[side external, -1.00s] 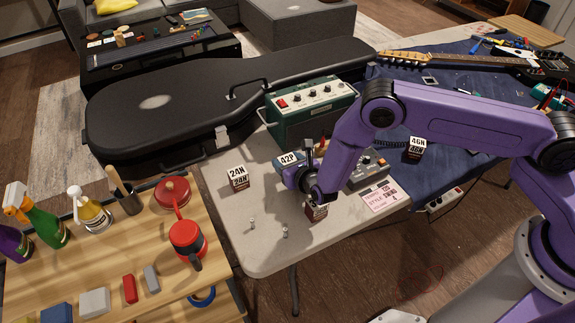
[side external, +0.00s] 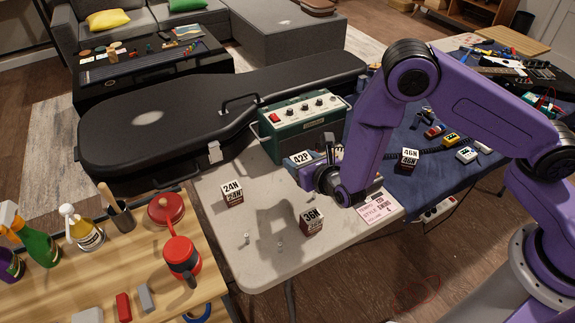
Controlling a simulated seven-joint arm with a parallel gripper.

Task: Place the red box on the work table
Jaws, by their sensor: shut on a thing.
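A box with a white "42P" label and blue sides (side external: 301,159) hangs at the left of my gripper (side external: 314,177), in front of the green amplifier. My gripper appears shut on it; the fingertips and their contact are mostly hidden. Dark red boxes with white labels stand apart on the light grey work table (side external: 262,262): one marked 36N (side external: 312,224) just below my gripper, and one marked 24N (side external: 232,194) to the left. Another dark red box, marked 46N (side external: 408,159), is at the right by the blue mat.
The green amplifier (side external: 297,125) and a black guitar case (side external: 200,115) bound the table's back. A printed card (side external: 379,208) lies on its right.

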